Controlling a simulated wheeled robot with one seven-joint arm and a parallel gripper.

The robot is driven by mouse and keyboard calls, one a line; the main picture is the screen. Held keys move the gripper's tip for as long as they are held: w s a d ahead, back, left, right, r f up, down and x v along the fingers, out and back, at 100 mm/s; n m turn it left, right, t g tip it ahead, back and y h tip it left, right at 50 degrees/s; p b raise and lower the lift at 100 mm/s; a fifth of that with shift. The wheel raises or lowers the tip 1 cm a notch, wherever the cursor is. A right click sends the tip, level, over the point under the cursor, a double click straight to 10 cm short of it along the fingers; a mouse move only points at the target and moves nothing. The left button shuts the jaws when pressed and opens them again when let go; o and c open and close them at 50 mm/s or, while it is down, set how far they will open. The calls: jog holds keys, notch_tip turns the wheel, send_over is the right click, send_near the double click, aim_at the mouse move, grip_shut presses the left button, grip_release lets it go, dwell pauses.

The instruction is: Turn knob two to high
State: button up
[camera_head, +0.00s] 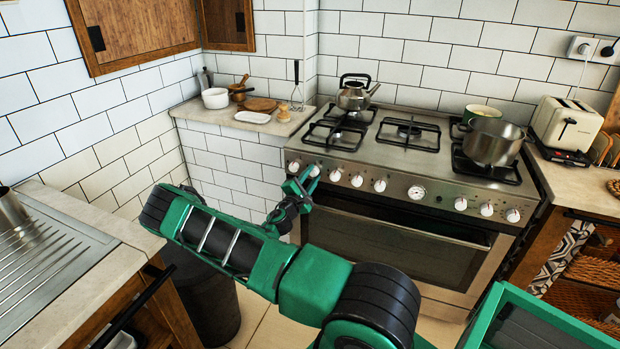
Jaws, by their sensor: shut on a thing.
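The stove (440,174) has a row of white knobs along its front panel. The second knob from the left (314,171) shows at the tip of my gripper. My gripper (306,178) reaches the panel from below and is shut on this knob. The fingers partly cover the knob, and its pointer direction is too small to read. The first knob (293,166) is just left of the fingers. The third knob (335,175) is to the right, clear of my gripper.
A kettle (353,95) and a steel pot (491,142) stand on the hob. The oven door handle (400,226) runs below the knobs. A sink counter (85,222) is at the left, with a dark bin (208,295) beside it. A toaster (567,124) stands at the right.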

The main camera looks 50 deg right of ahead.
jog(key=shift+w+a+f+n, duration=0.1)
jog(key=shift+w+f+n, duration=0.1)
jog(key=shift+n, duration=0.4)
jog(key=o, duration=0.9)
jog(key=shift+o, duration=0.9)
jog(key=shift+r, duration=0.1)
jog(key=shift+s, duration=0.1)
jog(key=v, duration=1)
jog(key=shift+a, duration=0.35)
